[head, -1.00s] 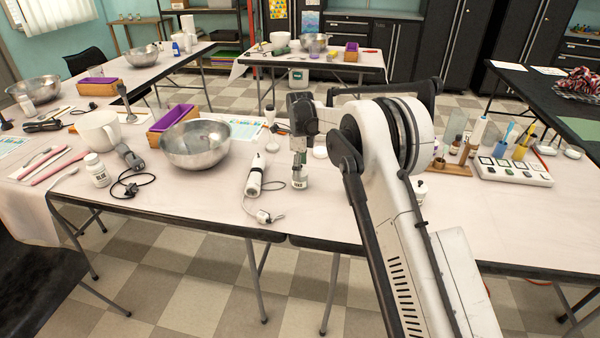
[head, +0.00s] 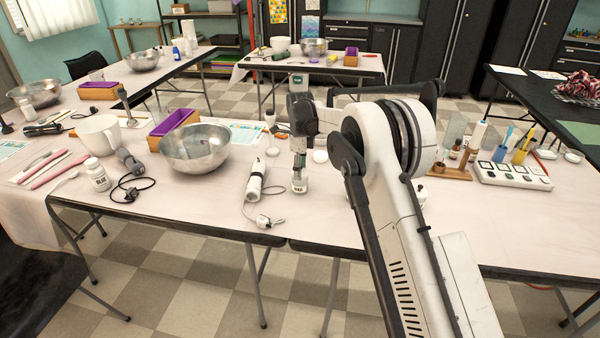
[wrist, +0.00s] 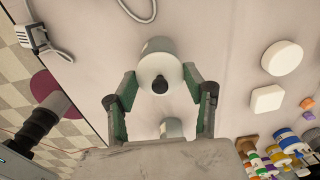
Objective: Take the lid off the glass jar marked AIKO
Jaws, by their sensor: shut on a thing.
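A small jar (head: 299,184) with a dark-lettered label stands upright near the front edge of the table in the head view; the lettering is too small to read. My gripper (head: 299,162) points straight down over its top. In the wrist view, my gripper (wrist: 159,86) has its two green-sided fingers on either side of a pale round lid (wrist: 159,66) with a dark knob, and is shut on it. Whether the lid is clear of the jar's rim cannot be told. The jar's body is mostly hidden beneath the lid in the wrist view.
A white hand blender body (head: 256,180) with a cord lies left of the jar. A steel bowl (head: 195,149) stands further left. A wooden stand (head: 448,171) and a white tray of samples (head: 512,174) are at the right.

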